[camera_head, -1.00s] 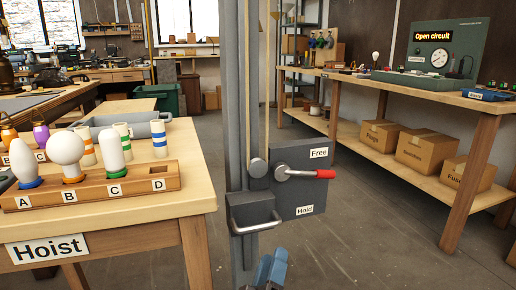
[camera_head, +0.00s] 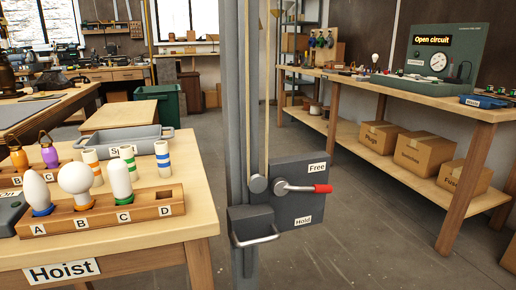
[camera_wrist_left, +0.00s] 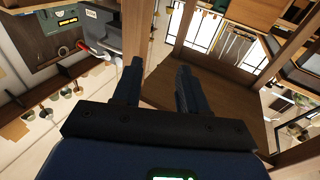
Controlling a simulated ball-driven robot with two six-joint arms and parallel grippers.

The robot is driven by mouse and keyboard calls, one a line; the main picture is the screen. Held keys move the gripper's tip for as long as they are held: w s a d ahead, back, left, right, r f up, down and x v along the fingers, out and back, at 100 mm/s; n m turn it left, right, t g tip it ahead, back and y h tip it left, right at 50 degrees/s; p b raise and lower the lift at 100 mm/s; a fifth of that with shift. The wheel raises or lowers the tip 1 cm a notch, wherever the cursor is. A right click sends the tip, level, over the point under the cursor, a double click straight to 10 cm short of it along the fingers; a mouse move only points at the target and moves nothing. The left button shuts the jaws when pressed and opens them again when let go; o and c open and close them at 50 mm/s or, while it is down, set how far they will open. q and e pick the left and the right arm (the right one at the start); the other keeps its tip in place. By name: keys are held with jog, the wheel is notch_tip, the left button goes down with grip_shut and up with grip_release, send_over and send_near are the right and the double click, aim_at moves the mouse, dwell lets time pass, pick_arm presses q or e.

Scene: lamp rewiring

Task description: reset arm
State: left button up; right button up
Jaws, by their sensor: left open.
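My left gripper (camera_wrist_left: 158,88) shows in the left wrist view with its two dark blue fingers apart and nothing between them. No gripper shows in the head view. My right gripper is in neither view. In the head view the hoist's grey lever box (camera_head: 298,195) sits on the grey post (camera_head: 237,100). Its red-handled lever (camera_head: 321,188) points right, just below the "Free" label (camera_head: 317,168) and above the "Hold" label (camera_head: 303,221). In the wrist view a red handle (camera_wrist_left: 82,46) shows at the upper left, apart from my fingers.
The "Hoist" table (camera_head: 198,220) stands at left, with a wooden rack (camera_head: 150,207) of bulbs in A to C and slot D empty. A grey tray (camera_head: 140,134) lies behind. A workbench (camera_head: 470,107) with an "Open circuit" panel (camera_head: 452,45) stands right. The floor between is clear.

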pick_arm(q)
jog(key=s+a+f+n+g+y+p, duration=0.1)
jog(key=s+a+y, duration=0.1)
jog(key=s+a, duration=0.15)
notch_tip(320, 180, up, 38)
jog(key=p, duration=3.8)
jog(key=shift+d+f, duration=0.15)
jog(key=shift+d, duration=0.2)
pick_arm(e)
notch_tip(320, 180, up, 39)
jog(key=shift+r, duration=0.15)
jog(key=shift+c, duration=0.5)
